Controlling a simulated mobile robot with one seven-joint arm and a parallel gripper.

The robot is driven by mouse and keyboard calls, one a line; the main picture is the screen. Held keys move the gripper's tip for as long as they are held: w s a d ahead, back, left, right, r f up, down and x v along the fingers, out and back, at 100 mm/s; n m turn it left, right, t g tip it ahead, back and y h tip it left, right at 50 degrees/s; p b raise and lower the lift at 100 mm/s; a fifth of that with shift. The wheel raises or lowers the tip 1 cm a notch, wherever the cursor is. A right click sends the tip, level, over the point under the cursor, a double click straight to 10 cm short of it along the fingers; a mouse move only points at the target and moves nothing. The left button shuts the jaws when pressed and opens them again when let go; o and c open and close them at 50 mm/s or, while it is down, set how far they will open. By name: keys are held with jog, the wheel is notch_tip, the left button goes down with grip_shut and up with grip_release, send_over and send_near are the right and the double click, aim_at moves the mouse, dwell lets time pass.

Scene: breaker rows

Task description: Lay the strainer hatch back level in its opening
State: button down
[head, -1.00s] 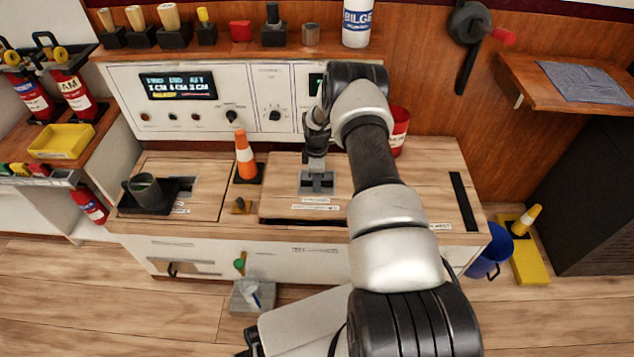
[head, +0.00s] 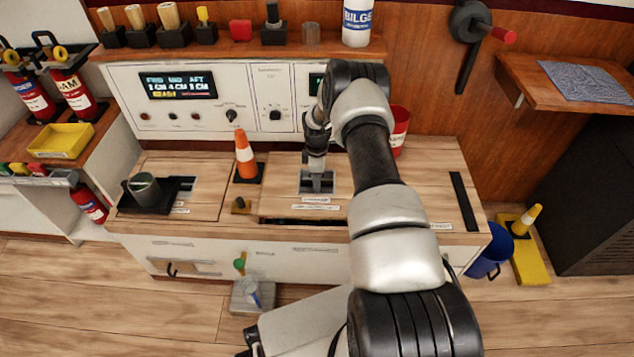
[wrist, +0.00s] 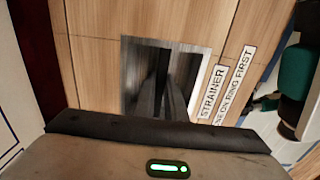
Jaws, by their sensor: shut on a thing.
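The strainer hatch (head: 283,197) is a light wood panel in the counter top, right of the orange cone. A square metal recess (head: 304,186) is set in it, and this also shows in the wrist view (wrist: 200,72). My gripper (head: 317,182) points down into the recess. In the wrist view its dark fingers (wrist: 162,90) are close together inside the recess, shut on the hatch's grip, which they mostly hide. A dark gap (head: 295,221) shows along the hatch's front edge, so it is not flush there. My arm hides the hatch's right part.
An orange cone (head: 245,158) and a small dark stop (head: 240,206) stand left of the hatch. A grey cup (head: 145,187) sits in a black holder farther left. The control panel (head: 255,80) rises behind. A red container (head: 399,130) stands behind my arm.

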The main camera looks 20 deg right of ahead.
jog(key=shift+w, duration=0.1)
jog(key=shift+f, duration=1.75)
jog(key=shift+f, duration=0.2)
jog(key=shift+f, duration=0.15)
jog(key=c, duration=1.8)
grip_release()
jog(key=shift+o, duration=0.4)
jog(key=shift+s+f, duration=0.2)
notch_tip(320, 180, up, 18)
jog(key=p, duration=0.4)
jog(key=shift+f, duration=0.15)
jog(key=shift+w, duration=0.1)
